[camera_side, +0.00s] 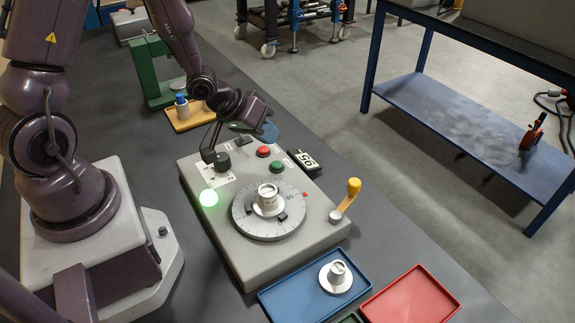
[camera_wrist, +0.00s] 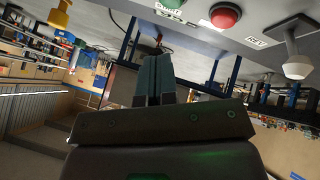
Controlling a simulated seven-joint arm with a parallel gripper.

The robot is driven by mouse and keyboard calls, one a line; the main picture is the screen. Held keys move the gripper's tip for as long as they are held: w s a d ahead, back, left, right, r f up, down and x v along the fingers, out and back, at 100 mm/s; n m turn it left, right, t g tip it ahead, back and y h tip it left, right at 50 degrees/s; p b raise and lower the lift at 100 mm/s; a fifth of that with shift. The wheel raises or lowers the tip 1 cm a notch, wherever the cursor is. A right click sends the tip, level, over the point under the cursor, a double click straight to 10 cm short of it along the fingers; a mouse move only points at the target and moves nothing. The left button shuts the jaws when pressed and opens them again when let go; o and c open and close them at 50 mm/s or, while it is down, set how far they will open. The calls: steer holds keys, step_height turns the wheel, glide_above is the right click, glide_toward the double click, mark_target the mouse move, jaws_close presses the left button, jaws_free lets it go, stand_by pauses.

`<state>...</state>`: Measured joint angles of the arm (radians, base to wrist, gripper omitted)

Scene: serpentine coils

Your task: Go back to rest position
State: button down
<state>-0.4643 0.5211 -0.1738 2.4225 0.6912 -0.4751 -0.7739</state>
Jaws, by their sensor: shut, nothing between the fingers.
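My gripper (camera_side: 268,131) is above the far edge of the grey control box (camera_side: 240,262) in the side view, behind the red button (camera_side: 263,151). Its teal fingers (camera_wrist: 153,80) are pressed together and empty in the wrist view. The box carries a round dial (camera_side: 243,222) with a white cylindrical piece (camera_side: 268,199) at its middle, a black knob (camera_side: 222,162), a green button (camera_side: 276,166) and a lit green lamp (camera_side: 208,198). The wrist view also shows the red button (camera_wrist: 225,15). The fingers appear apart from the box's controls.
A yellow-handled crank (camera_side: 345,197) sticks up at the box's right. A blue tray (camera_side: 290,300) with a white round piece and a red tray (camera_side: 410,300) lie in front. A green stand (camera_side: 148,72) and a wooden board (camera_side: 185,122) are behind.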

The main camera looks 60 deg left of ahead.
steer(key=s+a+g+y, duration=0.1)
steer(key=s+a+g, duration=0.1)
steer(key=s, duration=0.1)
steer(key=shift+a+f+m+y, duration=0.2)
steer(key=shift+a+m+y, duration=0.1)
steer(key=shift+a+y, duration=0.1)
steer(key=s+d+r+m, duration=0.2)
steer(key=s+r, duration=0.4)
steer(key=r, duration=0.6)
steer(key=s+d+r+m, duration=0.1)
steer(key=s+d+r, duration=0.4)
steer(key=r, duration=0.6)
steer(key=shift+s+d+r+m, duration=0.2)
steer(key=shift+s+r+m, duration=0.2)
steer(key=shift+s, duration=0.4)
stand_by(4.2)
